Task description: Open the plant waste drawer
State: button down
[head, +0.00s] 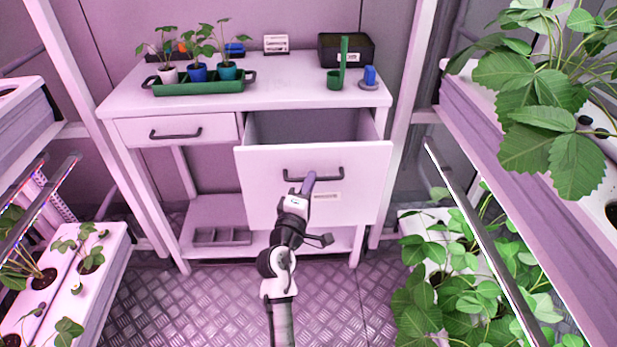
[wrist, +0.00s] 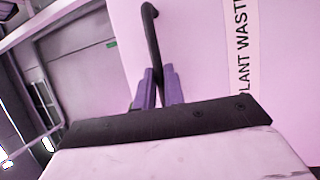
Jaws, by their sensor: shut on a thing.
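The plant waste drawer (head: 350,194) is the large white drawer at the right of the bench, and it is pulled out so that its grey inside shows. Its front fills much of the wrist view (wrist: 205,45), with a label (wrist: 244,45) reading "PLANT WAST", the rest cut off. A dark bar handle (head: 313,175) runs across the front; it also shows in the wrist view (wrist: 152,35). My gripper (head: 308,182) is at the handle, with its purple fingers shut on the bar from both sides in the wrist view (wrist: 157,85).
A smaller shut drawer (head: 177,131) is at the left. The bench top (head: 290,92) bears a green tray (head: 200,87) of potted plants, a black box (head: 346,50) and a green scoop (head: 335,80). Plant racks flank both sides; the metal floor (head: 190,300) is open.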

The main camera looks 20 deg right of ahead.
jog(key=shift+s+a, duration=0.25)
jog(key=shift+s, duration=0.55)
jog(key=c, duration=1.5)
grip_release()
jog(key=shift+s+a+f, duration=0.1)
jog(key=shift+s, duration=0.05)
